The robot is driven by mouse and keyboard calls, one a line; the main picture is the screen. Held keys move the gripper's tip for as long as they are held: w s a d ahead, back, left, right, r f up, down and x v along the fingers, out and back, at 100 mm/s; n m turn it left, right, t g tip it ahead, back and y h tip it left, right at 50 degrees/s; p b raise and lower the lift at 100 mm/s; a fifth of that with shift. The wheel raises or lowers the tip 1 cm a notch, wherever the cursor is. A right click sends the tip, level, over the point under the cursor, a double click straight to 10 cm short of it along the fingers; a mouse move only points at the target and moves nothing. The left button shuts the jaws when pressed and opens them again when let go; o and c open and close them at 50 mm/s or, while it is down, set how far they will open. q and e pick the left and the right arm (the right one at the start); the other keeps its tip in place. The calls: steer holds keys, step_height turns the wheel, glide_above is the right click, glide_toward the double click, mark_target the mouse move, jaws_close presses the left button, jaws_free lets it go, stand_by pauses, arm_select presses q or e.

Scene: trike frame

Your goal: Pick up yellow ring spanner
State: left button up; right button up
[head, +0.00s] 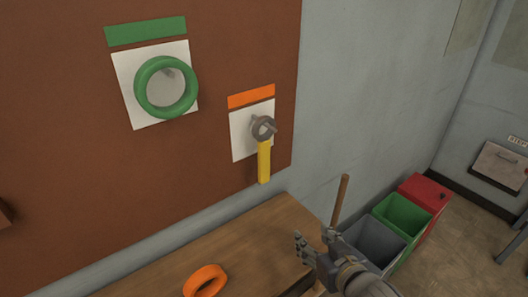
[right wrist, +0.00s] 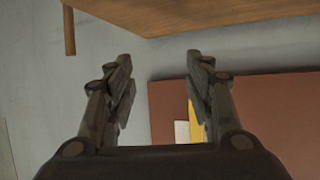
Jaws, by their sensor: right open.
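The yellow ring spanner (head: 264,160) hangs on the brown board (head: 225,60), its grey ring end at the top on a hook and its yellow handle pointing down. A white card with an orange strip is behind it. My right gripper (head: 312,240) is open and empty, below and to the right of the spanner, apart from it. In the right wrist view, a yellow strip of the spanner handle (right wrist: 190,92) shows beside the right-hand finger, farther off and partly hidden by it. My left gripper is not in view.
A green ring (head: 140,88) hangs on the board at upper left. An orange ring (head: 205,280) lies on the wooden table (head: 245,245) below. Grey, green (head: 402,216) and red (head: 426,193) bins stand on the floor to the right. The space before the spanner is clear.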

mark_target(266, 153)
steer(key=w+a+r+n+y, duration=0.1)
steer(key=w+a+r+y, duration=0.1)
steer(key=w+a+r, duration=0.1)
steer(key=w+a+r+n+t+y+p, duration=0.1)
steer(key=w+a+r+y, duration=0.1)
steer(key=r, duration=0.4)
steer(key=w+a+r+n+t+y, duration=0.1)
steer(key=w+a+r+n+y, duration=0.1)
steer(key=w+a+r+y, duration=0.1)
steer(key=shift+w+a+r+p, duration=0.2)
steer(key=shift+w+a+r, duration=0.1)
steer(key=shift+w+r, duration=0.45)
steer(key=shift+w+a+r+p, duration=0.25)
steer(key=shift+w+r, duration=0.25)
steer(key=shift+w, duration=0.45)
steer(key=shift+w+a+r, duration=0.1)
steer(key=shift+w+a, duration=0.1)
steer(key=shift+w, duration=0.15)
steer(key=p+x, duration=0.2)
steer(key=x, duration=0.1)
steer(key=shift+w, duration=0.45)
steer(key=shift+w+a, duration=0.25)
steer(key=shift+a, duration=0.05)
steer(key=shift+d, duration=0.1)
jaws_close()
